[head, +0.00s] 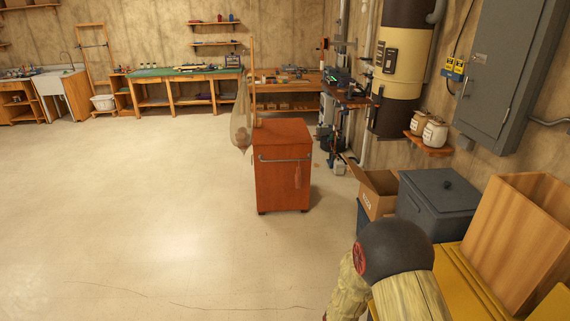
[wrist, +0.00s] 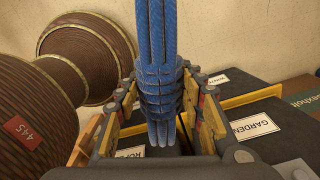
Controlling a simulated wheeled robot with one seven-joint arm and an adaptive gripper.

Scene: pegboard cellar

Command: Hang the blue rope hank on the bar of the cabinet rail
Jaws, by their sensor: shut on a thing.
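The blue rope hank (wrist: 158,45) is upright in the middle of the wrist view, with a wrapped band around its lower part. My gripper (wrist: 160,105) is shut on this band, one finger pad on each side. The red-brown cabinet (head: 283,190) stands on the floor in the middle of the head view. The hank and the gripper cannot be made out in the head view.
Brown ribbed spool-like things (wrist: 35,105) fill the left of the wrist view. A dark box labelled GARDEN (wrist: 255,127) lies beyond the gripper. A grey lidded box (head: 438,205) and wooden box (head: 515,235) stand at right. The floor left of the cabinet is clear. A net bag (head: 240,120) hangs behind it.

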